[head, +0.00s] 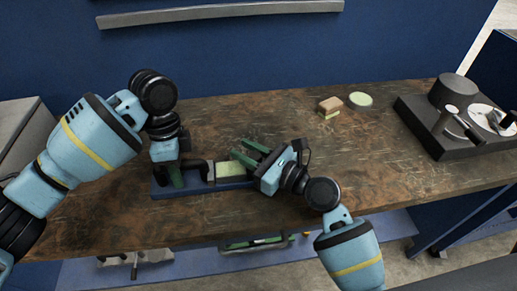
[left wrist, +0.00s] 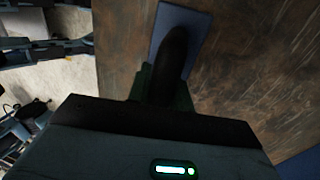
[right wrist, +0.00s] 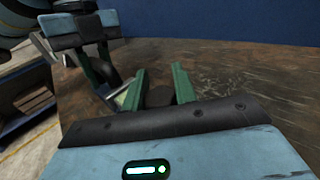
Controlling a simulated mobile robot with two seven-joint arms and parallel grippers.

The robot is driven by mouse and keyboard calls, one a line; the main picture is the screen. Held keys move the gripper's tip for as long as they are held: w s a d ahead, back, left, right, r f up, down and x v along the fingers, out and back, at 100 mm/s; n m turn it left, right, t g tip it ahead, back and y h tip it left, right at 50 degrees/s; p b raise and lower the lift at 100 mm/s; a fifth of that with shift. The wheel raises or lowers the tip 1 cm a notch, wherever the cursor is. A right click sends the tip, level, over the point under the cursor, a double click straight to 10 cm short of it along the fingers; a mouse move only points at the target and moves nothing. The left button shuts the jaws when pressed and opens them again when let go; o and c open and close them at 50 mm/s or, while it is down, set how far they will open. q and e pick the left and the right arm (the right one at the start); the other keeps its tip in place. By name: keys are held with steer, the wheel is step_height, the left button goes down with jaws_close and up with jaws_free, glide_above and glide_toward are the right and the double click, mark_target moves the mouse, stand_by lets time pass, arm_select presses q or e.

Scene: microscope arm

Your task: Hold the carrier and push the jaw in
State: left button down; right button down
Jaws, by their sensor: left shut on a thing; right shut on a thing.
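A low blue base (head: 225,185) lies near the front of the wooden bench, with a pale green block (head: 230,170) and dark parts on it. My left gripper (head: 175,180) points down at its left end, its green fingers closed on a dark piece, seemingly the carrier (left wrist: 174,55). My right gripper (head: 246,155) comes in low from the right. Its green fingers (right wrist: 160,86) stand apart with a dark piece, seemingly the jaw (right wrist: 160,96), between them. The fingers hide much of both pieces, so which is which is not certain.
A brown-and-green sponge block (head: 330,106) and a round pale green dish (head: 361,99) lie behind to the right. A dark machine with a knob (head: 455,110) stands at the right. A blue wall closes the back. The bench middle is clear.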

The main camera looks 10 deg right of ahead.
arm_select(q)
steer(key=shift+d, duration=0.15)
arm_select(e)
steer(key=shift+s+a, duration=0.1)
steer(key=c, duration=1.1)
jaws_free()
arm_select(q)
steer(key=shift+r, duration=0.1)
arm_select(e)
steer(key=v, duration=1.2)
arm_select(q)
steer(key=c, duration=1.2)
jaws_free()
steer(key=shift+o, duration=0.2)
